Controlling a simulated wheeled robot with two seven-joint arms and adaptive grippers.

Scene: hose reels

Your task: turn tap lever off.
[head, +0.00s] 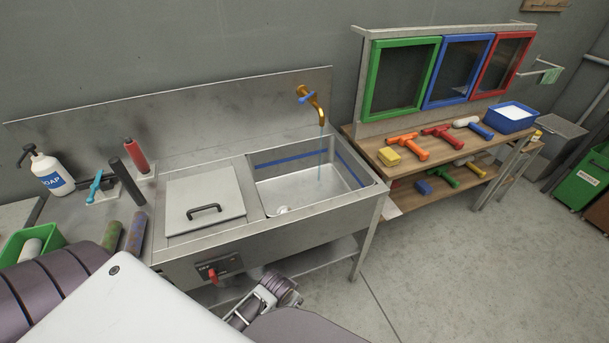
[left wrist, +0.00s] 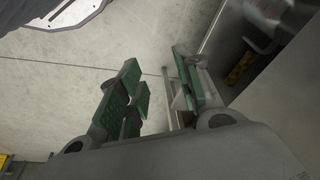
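The orange-yellow tap (head: 320,108) stands at the back of the steel sink (head: 375,196) in the head view. A blue lever (head: 306,97) sits at its upper left. A thin bluish stream of water (head: 321,150) falls from the spout into the basin. My left gripper (head: 256,304) is low in front of the sink, below its front edge and well apart from the tap. In the left wrist view my left gripper (left wrist: 158,82) has its green-padded fingers apart, with nothing between them. My right gripper is not in view.
A lidded compartment (head: 205,197) adjoins the basin. A soap bottle (head: 50,172) and brushes stand at the left. A wooden bench (head: 450,152) with colored tools stands at the right. The floor at front right is clear.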

